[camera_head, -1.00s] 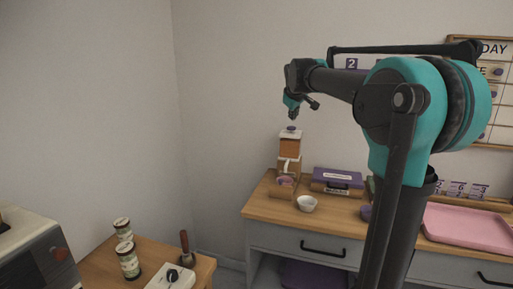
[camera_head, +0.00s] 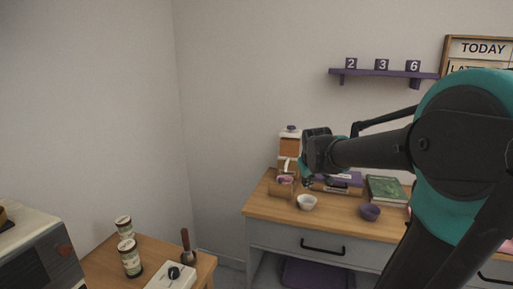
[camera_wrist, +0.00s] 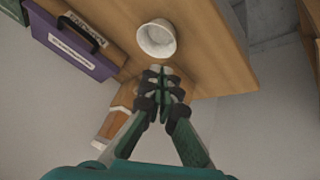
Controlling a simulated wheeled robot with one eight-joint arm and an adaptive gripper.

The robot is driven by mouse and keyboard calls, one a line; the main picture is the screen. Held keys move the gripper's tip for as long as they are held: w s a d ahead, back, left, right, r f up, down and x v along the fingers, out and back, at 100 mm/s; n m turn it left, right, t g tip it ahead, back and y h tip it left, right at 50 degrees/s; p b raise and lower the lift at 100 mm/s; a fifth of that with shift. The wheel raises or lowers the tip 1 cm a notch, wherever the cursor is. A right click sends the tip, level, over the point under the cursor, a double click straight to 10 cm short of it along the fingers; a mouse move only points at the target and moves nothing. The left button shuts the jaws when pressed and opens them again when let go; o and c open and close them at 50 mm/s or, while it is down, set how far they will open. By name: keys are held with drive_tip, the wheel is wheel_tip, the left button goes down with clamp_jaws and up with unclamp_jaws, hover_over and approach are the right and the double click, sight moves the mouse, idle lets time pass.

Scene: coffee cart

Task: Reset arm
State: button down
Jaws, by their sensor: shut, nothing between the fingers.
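My gripper (camera_wrist: 163,92) is shut and empty in the wrist view, with its fingertips together just short of a white bowl (camera_wrist: 157,39) in the picture. The head view shows my gripper (camera_head: 306,180) small and dark, above the wooden counter near the white bowl (camera_head: 307,202). My teal and black arm reaches in from the right and hides part of the counter. The fingers hide part of the things behind them in the wrist view.
An orange-and-white dispenser (camera_head: 290,147), a purple bowl (camera_head: 370,212) and a green book (camera_head: 386,189) are also there. A side table at lower left holds two jars (camera_head: 131,258) and a wooden-handled tool (camera_head: 187,247).

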drive_tip(key=s+f+m+g, duration=0.1)
drive_tip(key=s+f, duration=0.8)
drive_tip(key=s, duration=0.2)
drive_tip(key=s+f+m+g, duration=0.1)
drive_tip(key=s+f+m, duration=0.1)
drive_tip(key=s+f, duration=0.7)
drive_tip(key=s, duration=0.3)
drive_tip(key=shift+s+d+f+m+y, duration=0.2)
drive_tip(key=shift+d+m+y, duration=0.1)
drive_tip(key=shift+y, duration=0.1)
drive_tip(key=shift+w, duration=0.1)
